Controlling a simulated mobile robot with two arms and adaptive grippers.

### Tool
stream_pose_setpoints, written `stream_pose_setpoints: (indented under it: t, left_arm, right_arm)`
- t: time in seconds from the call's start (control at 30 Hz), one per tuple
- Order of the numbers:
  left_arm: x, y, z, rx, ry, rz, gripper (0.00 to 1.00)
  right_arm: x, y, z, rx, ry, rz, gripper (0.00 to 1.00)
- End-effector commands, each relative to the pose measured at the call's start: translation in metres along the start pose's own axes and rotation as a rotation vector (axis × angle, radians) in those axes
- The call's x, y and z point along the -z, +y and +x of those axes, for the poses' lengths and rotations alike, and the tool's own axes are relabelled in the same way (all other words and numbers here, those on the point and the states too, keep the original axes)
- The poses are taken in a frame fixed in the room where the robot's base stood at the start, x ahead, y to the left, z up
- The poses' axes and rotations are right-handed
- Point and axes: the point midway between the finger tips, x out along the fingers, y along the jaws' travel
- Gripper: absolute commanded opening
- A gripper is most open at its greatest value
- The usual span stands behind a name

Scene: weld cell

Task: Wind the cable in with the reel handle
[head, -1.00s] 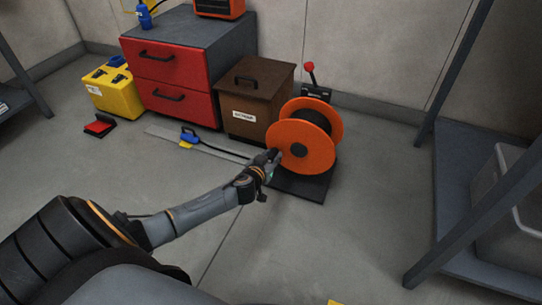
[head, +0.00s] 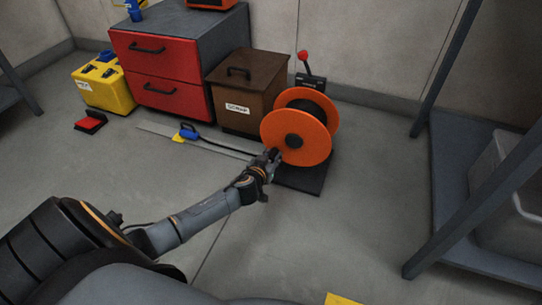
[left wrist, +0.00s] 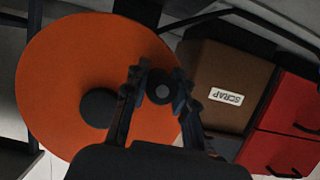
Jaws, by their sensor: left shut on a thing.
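The orange reel (head: 310,150) stands on a dark base plate (head: 302,182), with a black hub in its face; it also fills the left of the left wrist view (left wrist: 65,60). My left gripper (head: 272,157) is at the reel's lower left edge. In the left wrist view its fingers (left wrist: 160,95) are closed around the dark round handle knob (left wrist: 161,91), off-centre on the disc. A dark cable (head: 222,148) lies on the floor between the reel and a blue plug (head: 188,132). The gripper hides part of the handle in the head view. My right gripper is not in view.
A brown scrap box (head: 228,92) stands close behind the reel, beside a red drawer cabinet (head: 165,88). A red-knobbed lever (head: 306,68) is behind the reel. A grey rack (head: 440,200) stands at right.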

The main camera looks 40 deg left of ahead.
Motion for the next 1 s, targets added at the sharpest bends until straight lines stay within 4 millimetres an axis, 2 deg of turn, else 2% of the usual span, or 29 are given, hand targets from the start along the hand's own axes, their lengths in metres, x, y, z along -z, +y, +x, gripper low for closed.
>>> stream_pose_setpoints:
  t: [0.17,0.5,0.83,1.0]
  left_arm:
    - [-0.003,0.006,0.000,-0.005,0.001,-0.001,0.08]
    - [-0.017,0.031,0.007,-0.006,0.003,-0.003,0.08]
    - [-0.016,0.031,0.007,-0.003,0.004,0.000,0.08]
    - [-0.018,0.045,0.008,-0.005,0.005,-0.004,0.08]
  right_arm:
    - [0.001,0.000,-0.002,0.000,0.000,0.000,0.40]
    - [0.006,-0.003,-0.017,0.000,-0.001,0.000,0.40]
    - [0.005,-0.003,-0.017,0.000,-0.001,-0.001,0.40]
    - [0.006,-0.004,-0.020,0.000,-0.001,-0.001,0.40]
